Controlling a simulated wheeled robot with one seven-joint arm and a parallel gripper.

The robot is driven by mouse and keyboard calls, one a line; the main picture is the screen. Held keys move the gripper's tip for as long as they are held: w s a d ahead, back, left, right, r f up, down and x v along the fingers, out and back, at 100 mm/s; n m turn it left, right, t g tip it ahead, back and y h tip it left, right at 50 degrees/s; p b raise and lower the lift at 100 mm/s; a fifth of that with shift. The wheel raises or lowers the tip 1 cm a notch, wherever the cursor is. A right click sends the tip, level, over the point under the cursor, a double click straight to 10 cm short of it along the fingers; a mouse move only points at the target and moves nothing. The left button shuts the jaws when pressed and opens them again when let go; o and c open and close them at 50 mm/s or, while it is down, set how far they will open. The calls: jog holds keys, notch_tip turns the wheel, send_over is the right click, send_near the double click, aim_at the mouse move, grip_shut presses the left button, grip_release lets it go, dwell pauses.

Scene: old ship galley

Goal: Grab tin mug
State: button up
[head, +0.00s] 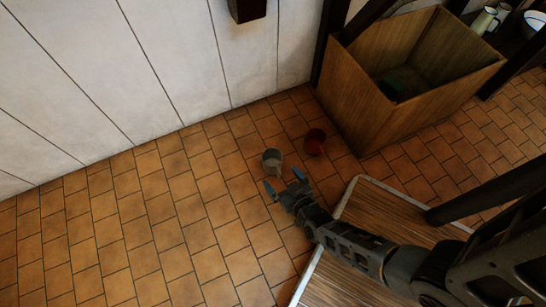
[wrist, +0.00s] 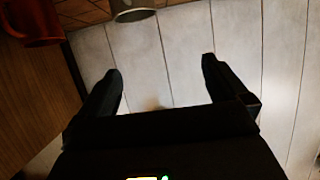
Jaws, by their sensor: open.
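A grey tin mug (head: 272,160) is on the tiled floor near the wall, just beyond my fingertips. It also shows in the wrist view (wrist: 133,10), partly cut off at the top edge. My gripper (head: 284,181) is open, with its blue-tipped fingers apart and nothing between them. In the wrist view my gripper (wrist: 162,68) has the mug ahead of its left finger, clear of both fingers. A red mug (head: 315,141) is to the right of the grey one, and it shows in the wrist view (wrist: 32,22) at the top left.
An open wooden box (head: 367,105) is right of the red mug, with something dark green inside. A table with a slatted top and pale rim (head: 340,205) lies under my arm. A white wall (head: 150,75) is behind the mugs. The tiled floor (head: 160,220) at left is clear.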

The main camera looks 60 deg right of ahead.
jog(key=h+b, duration=0.1)
jog(key=b, duration=0.1)
send_near(274, 166)
jog(key=w+d, duration=0.2)
jog(key=w, duration=0.1)
jog(key=shift+m+g, duration=0.4)
jog(key=shift+s+d+b+x, duration=0.15)
jog(key=shift+b+x, duration=0.9)
jog(key=shift+x, duration=0.9)
jog(key=shift+s+d+b+x, duration=0.15)
jog(key=shift+b+x, duration=0.9)
jog(key=shift+x, duration=0.85)
jog(key=shift+w, duration=0.1)
jog(key=c, duration=1.3)
